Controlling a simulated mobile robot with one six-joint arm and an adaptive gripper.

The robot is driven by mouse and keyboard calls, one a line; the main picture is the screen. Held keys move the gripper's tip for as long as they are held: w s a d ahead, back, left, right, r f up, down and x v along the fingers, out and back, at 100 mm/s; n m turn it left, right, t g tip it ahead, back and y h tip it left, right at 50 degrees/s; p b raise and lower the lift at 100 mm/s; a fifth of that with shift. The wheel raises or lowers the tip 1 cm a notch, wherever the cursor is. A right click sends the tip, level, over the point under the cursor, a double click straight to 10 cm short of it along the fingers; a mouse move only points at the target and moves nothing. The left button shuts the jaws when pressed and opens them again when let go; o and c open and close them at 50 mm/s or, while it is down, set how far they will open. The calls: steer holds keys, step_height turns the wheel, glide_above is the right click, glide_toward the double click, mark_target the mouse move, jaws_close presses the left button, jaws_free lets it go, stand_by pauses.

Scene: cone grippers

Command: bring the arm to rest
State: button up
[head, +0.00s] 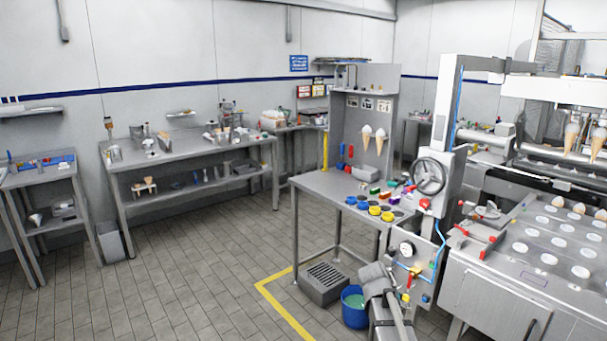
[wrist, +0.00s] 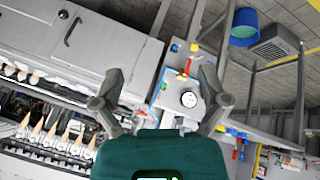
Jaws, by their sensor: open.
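My gripper (wrist: 160,75) shows in the wrist view with its two grey fingers spread wide apart. Nothing is held between them. The green gripper body fills the bottom middle of that view. Behind the fingers is the machine's panel with a round white gauge (wrist: 188,99), seen at a distance; contact with it does not show. In the head view, a grey jointed part at the bottom, right of the blue bucket, looks like my arm, but I cannot make out the fingers there.
The cone machine (head: 500,290) stands at the right. A steel table (head: 325,184) with coloured parts is beside it. A blue bucket (head: 354,312) and a grey floor box (head: 324,284) stand below. Tiled floor (head: 190,270) is clear at the left.

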steer(key=s+a+f+n+g+y, duration=0.1)
steer(key=s+a+n+y, duration=0.1)
steer(key=s+a, duration=0.3)
steer(key=s+a+f+n+g+y, duration=0.1)
steer(key=s+a+n+y, duration=0.2)
steer(key=s, duration=0.8)
steer(key=shift+s+a+f+g+y, duration=0.4)
steer(key=shift+a+y, duration=0.1)
steer(key=shift+a, duration=0.75)
